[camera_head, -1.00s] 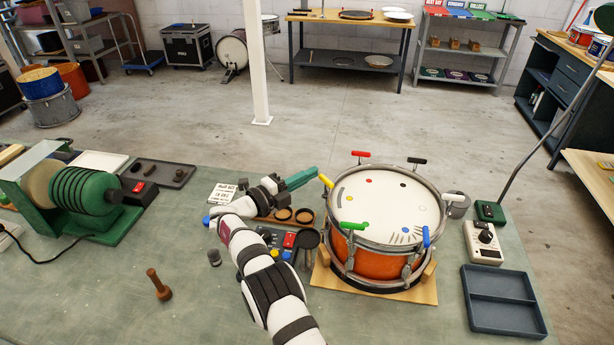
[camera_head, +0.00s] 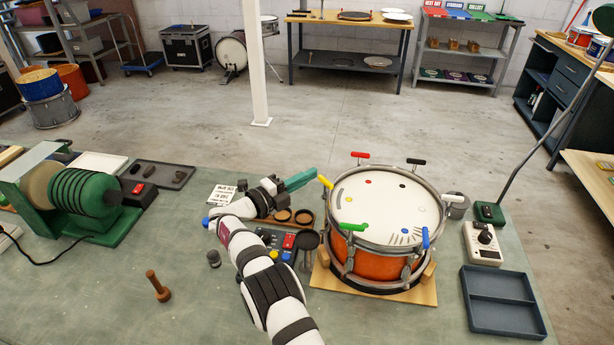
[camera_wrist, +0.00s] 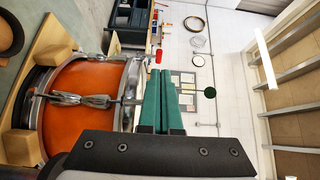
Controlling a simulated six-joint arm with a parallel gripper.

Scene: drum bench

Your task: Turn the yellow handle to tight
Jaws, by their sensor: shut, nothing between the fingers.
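The yellow handle (camera_head: 325,182) sticks out from the left side of the drum's rim, a short bar tilted up to the left. The orange drum (camera_head: 372,266) with a white head stands on a wooden base. My gripper (camera_head: 309,176) has green fingers, shut and empty, with the tips just left of the yellow handle in the head view. I cannot tell whether they touch it. In the wrist view the shut fingers (camera_wrist: 165,98) point past the drum's side (camera_wrist: 85,110). A red handle (camera_wrist: 158,56) shows beyond them. I cannot make out the yellow handle there.
Green (camera_head: 352,227), blue (camera_head: 425,238) and black (camera_head: 416,162) handles also stand on the rim. Bowls and small tools lie left of the drum. A divided tray (camera_head: 500,330) is at the right.

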